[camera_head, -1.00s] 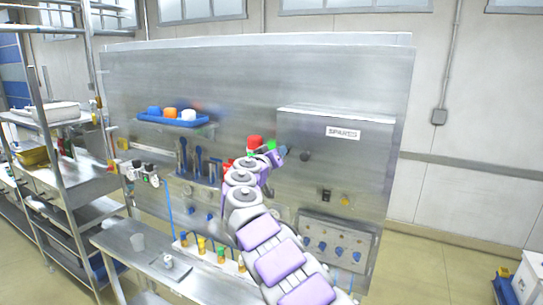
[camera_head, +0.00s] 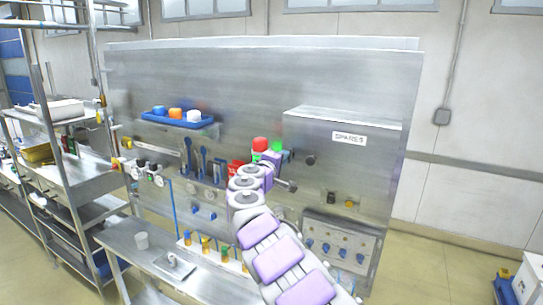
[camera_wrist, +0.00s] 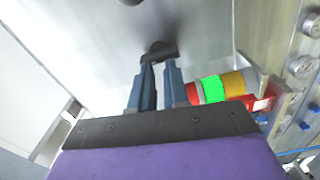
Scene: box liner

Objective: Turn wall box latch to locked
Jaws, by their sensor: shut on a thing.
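The wall box (camera_head: 360,165) is a grey metal box with a white label, fixed on the large metal panel. Its dark latch (camera_head: 310,159) is at the left of the box face. It also shows in the wrist view (camera_wrist: 158,48) as a short dark bar, slightly tilted. My gripper (camera_head: 292,157) reaches the latch from the left. In the wrist view its two blue-grey fingers (camera_wrist: 158,68) come together at the bar and are shut on it. The fingertips partly hide the latch, and I cannot read a locked mark.
A red, green and yellow stack light (camera_wrist: 213,88) is close beside my fingers. A blue tray (camera_head: 178,119) with cups is on the panel at left. Below stands a metal bench (camera_head: 150,255). A control plate (camera_head: 340,240) with blue knobs is under the box.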

